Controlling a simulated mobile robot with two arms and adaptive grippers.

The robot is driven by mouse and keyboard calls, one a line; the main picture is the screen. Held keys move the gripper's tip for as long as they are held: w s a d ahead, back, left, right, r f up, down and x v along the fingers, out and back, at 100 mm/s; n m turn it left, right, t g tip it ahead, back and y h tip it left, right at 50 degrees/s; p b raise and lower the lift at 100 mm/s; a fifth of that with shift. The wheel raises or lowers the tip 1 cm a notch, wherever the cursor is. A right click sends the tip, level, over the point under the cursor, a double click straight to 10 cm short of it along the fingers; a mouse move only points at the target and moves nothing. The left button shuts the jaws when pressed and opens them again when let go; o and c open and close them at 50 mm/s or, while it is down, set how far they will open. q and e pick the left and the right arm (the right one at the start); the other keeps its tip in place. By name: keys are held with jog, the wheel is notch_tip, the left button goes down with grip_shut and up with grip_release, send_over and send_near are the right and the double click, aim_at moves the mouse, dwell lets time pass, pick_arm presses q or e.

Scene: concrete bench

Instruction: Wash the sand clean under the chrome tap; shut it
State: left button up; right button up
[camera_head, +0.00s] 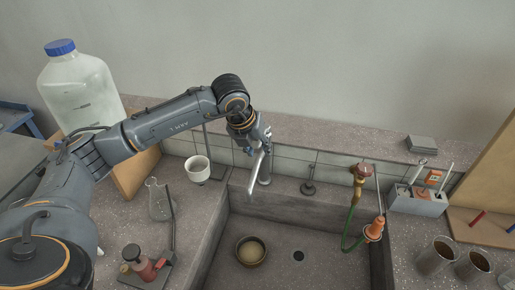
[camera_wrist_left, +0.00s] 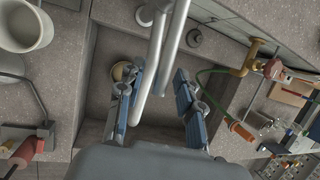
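The chrome tap (camera_head: 265,168) stands at the back of the sink. Its pale spout (camera_wrist_left: 155,65) runs between the fingers of my left gripper (camera_wrist_left: 160,75) in the left wrist view. The left gripper (camera_head: 260,136) is open at the top of the tap; I cannot tell whether a finger touches it. A round brown bowl holding pale sand (camera_head: 251,251) sits on the sink floor. In the left wrist view the bowl (camera_wrist_left: 122,72) is partly hidden by a finger. No water stream can be made out. My right gripper is out of view.
The grey sink (camera_head: 320,262) has a dark drain (camera_head: 298,256). A brass tap (camera_head: 360,172) with a green hose (camera_head: 349,232) stands at its right. A white cup (camera_head: 198,170), a glass flask (camera_head: 160,200) and a red-handled item (camera_head: 146,270) stand left. Two brown-filled beakers (camera_head: 437,256) stand right.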

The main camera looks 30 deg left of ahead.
pick_arm(q)
jog(key=v, duration=1.2)
jog(key=shift+s+f, duration=0.1)
dwell(0.4)
